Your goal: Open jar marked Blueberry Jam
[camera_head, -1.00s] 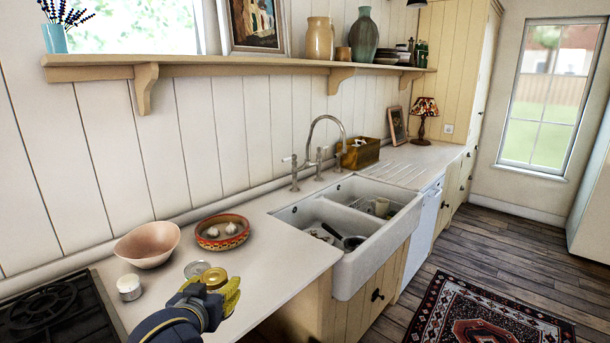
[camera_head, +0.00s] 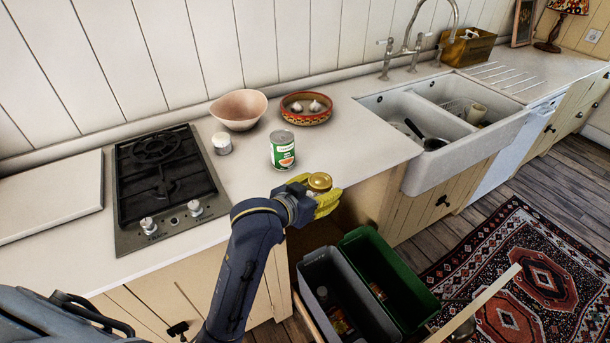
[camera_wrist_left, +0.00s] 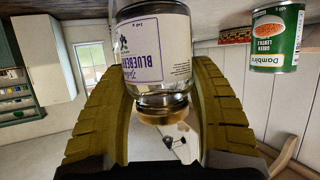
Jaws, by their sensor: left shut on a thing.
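The jar (camera_wrist_left: 155,50) in the left wrist view is clear glass with a pale label reading "Blueberry" and a gold lid (camera_wrist_left: 162,115) on it. This view is upside down. My left gripper (camera_head: 315,196) has yellow fingers shut around the jar. In the head view the jar's gold lid (camera_head: 320,182) faces up between the fingers, at the counter's front edge. The jar's body is mostly hidden there, so I cannot tell whether it touches the counter. My right gripper is not in view.
A green lentil can (camera_head: 283,151) stands just behind my left gripper. A white jar (camera_head: 222,143), a pink bowl (camera_head: 238,112) and a patterned bowl (camera_head: 306,120) with garlic stand further back. A gas hob (camera_head: 168,185) is left, the sink (camera_head: 440,165) right. Bins (camera_head: 350,290) stand below in front.

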